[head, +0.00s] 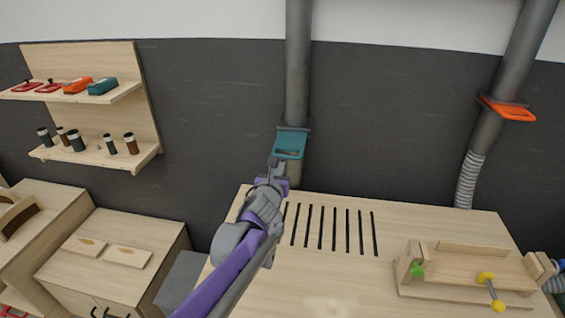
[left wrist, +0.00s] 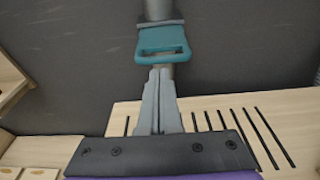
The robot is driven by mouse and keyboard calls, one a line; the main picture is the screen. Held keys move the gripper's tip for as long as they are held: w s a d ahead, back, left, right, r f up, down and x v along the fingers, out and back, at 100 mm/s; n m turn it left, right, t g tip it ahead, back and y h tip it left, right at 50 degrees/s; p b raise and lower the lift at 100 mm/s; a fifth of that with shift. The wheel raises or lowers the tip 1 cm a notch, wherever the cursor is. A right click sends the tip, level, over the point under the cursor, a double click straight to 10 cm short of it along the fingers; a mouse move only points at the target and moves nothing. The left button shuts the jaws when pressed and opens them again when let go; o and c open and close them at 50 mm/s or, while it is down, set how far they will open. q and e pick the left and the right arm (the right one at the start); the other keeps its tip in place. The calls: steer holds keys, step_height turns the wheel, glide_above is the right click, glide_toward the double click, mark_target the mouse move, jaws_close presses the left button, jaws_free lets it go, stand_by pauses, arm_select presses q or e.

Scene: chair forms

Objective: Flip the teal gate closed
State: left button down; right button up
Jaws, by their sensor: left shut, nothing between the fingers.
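The teal gate (head: 290,143) sits on the grey vertical pipe (head: 298,60) behind the workbench. It sticks out from the pipe toward me, with a handle slot in its front part. It also shows in the left wrist view (left wrist: 163,43), just beyond the fingertips. My left gripper (head: 277,168) is shut and empty, with its tips just below the gate's front edge. In the left wrist view the closed fingers (left wrist: 160,72) point up at the gate's handle; I cannot tell whether they touch it. My right gripper is not in view.
A slotted wooden workbench (head: 400,215) stands below, with a wooden jig (head: 465,270) at its right. An orange gate (head: 510,110) is on another pipe at the right. A wall shelf (head: 95,100) with tools and jars hangs at the left, above wooden cabinets (head: 110,255).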

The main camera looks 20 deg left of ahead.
arm_select(q)
glide_toward(287, 146)
steer(key=shift+w+f, duration=0.25)
steer(key=shift+f, duration=0.25)
steer(key=shift+w+f, duration=0.3)
steer(key=shift+f, duration=0.2)
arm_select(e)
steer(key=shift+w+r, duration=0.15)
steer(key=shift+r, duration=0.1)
arm_select(q)
steer(key=x, duration=0.2)
steer(key=r+b+x, duration=0.1)
steer(key=x, duration=0.2)
steer(key=b+x, duration=0.1)
steer(key=x, duration=0.2)
steer(key=shift+w+a+r, duration=0.1)
steer(key=shift+r, duration=0.15)
steer(key=shift+w+r, duration=0.1)
steer(key=shift+r, duration=0.1)
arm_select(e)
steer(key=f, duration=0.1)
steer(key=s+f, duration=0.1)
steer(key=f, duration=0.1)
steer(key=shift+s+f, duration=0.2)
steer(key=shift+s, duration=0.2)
